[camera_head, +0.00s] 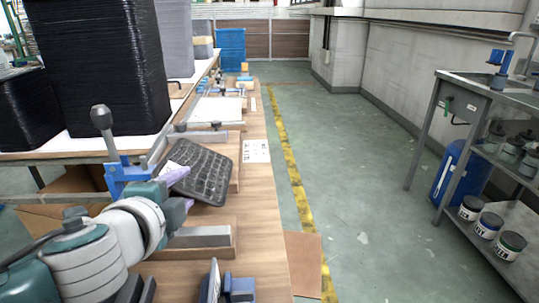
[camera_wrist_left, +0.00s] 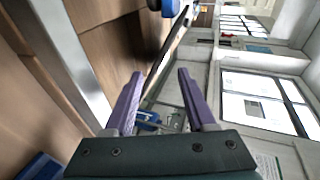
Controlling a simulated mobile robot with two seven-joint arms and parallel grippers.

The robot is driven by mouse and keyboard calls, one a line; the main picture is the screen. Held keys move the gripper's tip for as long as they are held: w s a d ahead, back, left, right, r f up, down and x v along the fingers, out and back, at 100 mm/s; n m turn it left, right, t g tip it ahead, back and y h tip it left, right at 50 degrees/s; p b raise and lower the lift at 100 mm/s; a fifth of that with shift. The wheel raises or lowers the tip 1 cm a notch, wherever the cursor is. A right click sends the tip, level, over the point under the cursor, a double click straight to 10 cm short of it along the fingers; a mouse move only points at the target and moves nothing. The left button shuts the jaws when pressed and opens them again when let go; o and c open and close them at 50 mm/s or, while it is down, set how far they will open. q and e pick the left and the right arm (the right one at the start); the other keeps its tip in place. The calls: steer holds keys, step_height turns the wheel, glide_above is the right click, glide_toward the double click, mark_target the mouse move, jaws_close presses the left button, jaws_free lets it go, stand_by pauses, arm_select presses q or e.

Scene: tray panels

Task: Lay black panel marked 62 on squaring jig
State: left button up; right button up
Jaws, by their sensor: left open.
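A black ribbed panel (camera_head: 205,172) with a white label at its left lies tilted over the workbench; I cannot read its number. The squaring jig seems to be the wooden board with metal bars (camera_head: 205,237) below and around the panel. I cannot tell whether the panel touches it. My left gripper (camera_head: 182,190) is open at the panel's left edge, its purple fingers beside that edge. My right gripper is not in view.
A blue toggle clamp with a grey-knobbed lever (camera_head: 122,170) stands close left of my gripper. Another blue clamp (camera_head: 238,288) is at the near bench edge. Tall black stacks (camera_head: 95,65) stand at the left. A printed sheet (camera_head: 256,151) lies right of the panel.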

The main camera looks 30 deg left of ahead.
arm_select(q)
steer(key=p+v, duration=0.1)
steer(key=v, duration=0.8)
steer(key=shift+s+d, duration=0.2)
steer(key=shift+s, duration=0.1)
steer(key=shift+r, duration=0.1)
steer(key=s+d+r+n+g+h+p, duration=0.5)
steer(key=s+d+r+n+g+p, duration=0.5)
steer(key=s+r+p, duration=0.55)
step_height(320, 180, up, 35)
steer(key=w+p, duration=0.2)
steer(key=p, duration=3.5)
steer(key=shift+n+t, duration=0.3)
steer(key=shift+w, duration=0.15)
